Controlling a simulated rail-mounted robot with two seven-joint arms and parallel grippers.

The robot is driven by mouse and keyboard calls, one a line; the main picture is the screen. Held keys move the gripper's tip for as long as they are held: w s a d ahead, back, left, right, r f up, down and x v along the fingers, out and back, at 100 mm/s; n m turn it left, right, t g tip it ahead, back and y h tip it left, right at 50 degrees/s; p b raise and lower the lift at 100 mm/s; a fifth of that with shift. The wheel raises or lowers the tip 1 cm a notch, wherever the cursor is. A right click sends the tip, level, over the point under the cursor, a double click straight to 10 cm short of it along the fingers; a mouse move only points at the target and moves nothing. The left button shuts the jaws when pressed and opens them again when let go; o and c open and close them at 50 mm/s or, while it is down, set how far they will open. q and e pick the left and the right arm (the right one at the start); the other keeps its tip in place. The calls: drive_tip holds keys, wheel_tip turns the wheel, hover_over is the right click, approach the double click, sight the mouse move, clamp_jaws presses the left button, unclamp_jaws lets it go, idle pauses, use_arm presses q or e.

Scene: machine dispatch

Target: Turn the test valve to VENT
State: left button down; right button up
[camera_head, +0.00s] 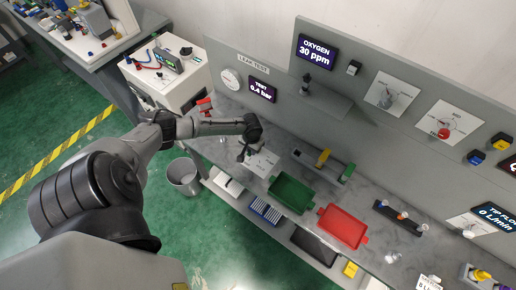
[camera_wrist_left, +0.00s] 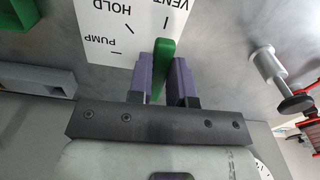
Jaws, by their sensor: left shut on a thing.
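The test valve's green handle (camera_wrist_left: 158,72) is between the two purple fingers of my left gripper (camera_wrist_left: 162,82), which is shut on it. A white plate (camera_wrist_left: 108,30) beyond it carries upside-down PUMP, HOLD and VENT marks. The handle's visible end lies close to the VENT tick; its pivot is hidden. In the head view my left gripper (camera_head: 242,153) is low over the bench, at the left edge of the white plate (camera_head: 262,163). The handle is too small to make out there. My right gripper is out of view.
A green tray (camera_head: 291,194) and a red tray (camera_head: 342,227) lie to the right on the bench. The LEAK TEST panel with a 0.4 bar display (camera_head: 262,90) is behind.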

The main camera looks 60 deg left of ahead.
use_arm(q)
drive_tip(key=shift+s+a+m, duration=0.1)
drive_tip(key=shift+m, duration=0.2)
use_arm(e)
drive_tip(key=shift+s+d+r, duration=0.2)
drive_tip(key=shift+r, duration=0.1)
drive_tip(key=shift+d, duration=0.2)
use_arm(q)
drive_tip(key=c, duration=1)
unclamp_jaws()
drive_tip(key=shift+c, duration=0.2)
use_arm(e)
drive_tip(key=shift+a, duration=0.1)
use_arm(q)
drive_tip(key=shift+r, duration=0.35)
wheel_tip(320, 180, up, 13)
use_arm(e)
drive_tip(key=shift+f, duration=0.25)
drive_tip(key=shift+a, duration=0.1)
